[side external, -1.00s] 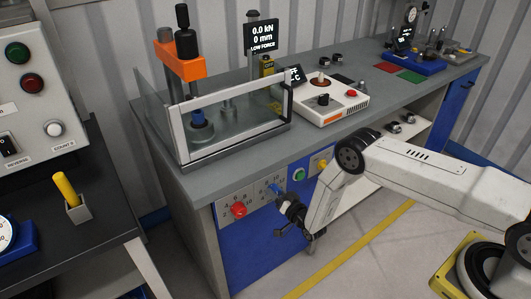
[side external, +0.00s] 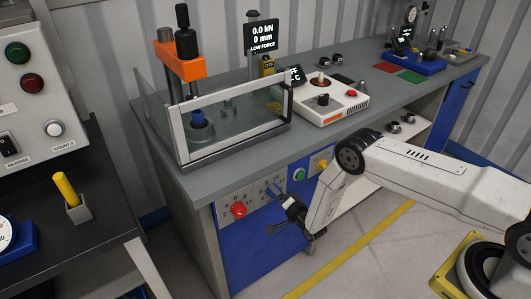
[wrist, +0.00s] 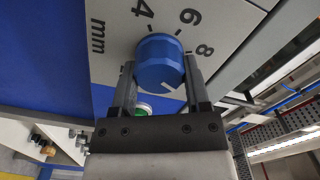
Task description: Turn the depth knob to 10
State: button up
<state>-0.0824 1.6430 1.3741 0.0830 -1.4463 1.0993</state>
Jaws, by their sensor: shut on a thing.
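The blue depth knob (wrist: 160,58) sits on a grey dial plate and fills the space between my gripper's fingers (wrist: 158,72) in the wrist view. One finger is on each side of it, and my gripper is shut on it. A white pointer mark shows on the knob's lower right edge. Labels 4, 6, 8 and mm are readable around it; I cannot see the 10. In the side view the knob (side external: 271,190) is small, with my gripper (side external: 281,197) at it from the lower right.
A red knob (side external: 238,209) is left of the blue one on the panel. A green button (side external: 299,174) and a yellow part (side external: 322,165) are to the right. A glass-guarded press (side external: 190,125) stands on the bench above.

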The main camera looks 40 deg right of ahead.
jog(key=o, duration=1.3)
jog(key=shift+s, duration=0.2)
jog(key=shift+s, duration=3.7)
